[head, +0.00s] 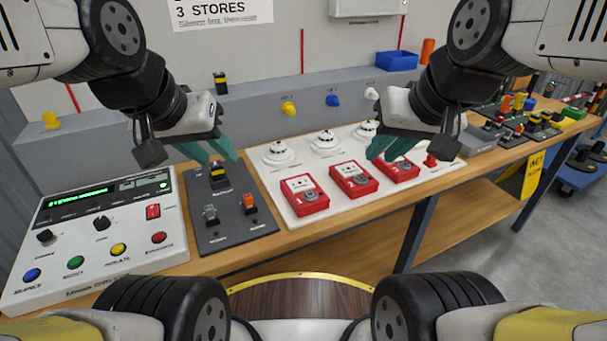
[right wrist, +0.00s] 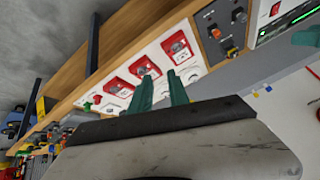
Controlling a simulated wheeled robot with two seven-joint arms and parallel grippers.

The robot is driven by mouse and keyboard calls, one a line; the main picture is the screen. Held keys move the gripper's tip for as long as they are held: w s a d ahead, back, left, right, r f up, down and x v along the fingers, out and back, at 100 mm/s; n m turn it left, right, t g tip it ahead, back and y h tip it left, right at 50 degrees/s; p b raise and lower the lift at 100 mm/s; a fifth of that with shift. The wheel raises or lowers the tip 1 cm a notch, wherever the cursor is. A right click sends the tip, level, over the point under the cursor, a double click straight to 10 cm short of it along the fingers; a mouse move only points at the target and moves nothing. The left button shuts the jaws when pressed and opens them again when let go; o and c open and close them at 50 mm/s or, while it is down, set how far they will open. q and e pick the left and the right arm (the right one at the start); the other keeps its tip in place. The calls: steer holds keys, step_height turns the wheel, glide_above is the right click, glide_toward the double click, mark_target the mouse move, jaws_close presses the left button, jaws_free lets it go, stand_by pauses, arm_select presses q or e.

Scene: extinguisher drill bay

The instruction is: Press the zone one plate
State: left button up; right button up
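Three red call points with pale press plates stand in a row on a white board (head: 452,170): a left one (head: 303,196), a middle one (head: 353,181) and a right one (head: 402,170). Their zone labels are too small to read. The right wrist view shows the left one (right wrist: 178,47), middle one (right wrist: 145,66) and right one (right wrist: 117,88). My right gripper (head: 383,156) is open and empty, above the board and overlapping the right call point in the head view. My left gripper (head: 215,160) is open and empty above the grey switch panel (head: 232,224).
A white alarm panel (head: 95,240) with coloured buttons is at the left. White round detectors (head: 325,143) stand behind the call points. A small red part (head: 430,161) stands at the board's right end. More devices (head: 515,118) crowd the bench's far right.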

steer(key=w+m, duration=0.1)
steer(key=w, duration=0.1)
steer(key=w+a+m+g, duration=0.1)
steer(key=w, duration=0.1)
steer(key=w+a+r+m+g, duration=0.1)
steer(key=w, duration=0.1)
steer(key=shift+w+a, duration=0.1)
steer(key=shift+a, duration=0.05)
jaws_close()
steer(key=w+a+f+m+g+h, duration=0.1)
steer(key=w+a+f+m+g, duration=0.1)
steer(key=w+a+f+m, duration=0.2)
steer(key=w+a+f+m+g+h, duration=0.1)
steer(key=w+a+f+m, duration=0.3)
steer(key=w, duration=0.7)
steer(key=a+m+g, duration=0.1)
steer(key=a+m, duration=0.1)
steer(key=a, duration=0.1)
steer(key=shift+w+a+f+m, duration=0.2)
steer(key=shift+a+m, duration=0.1)
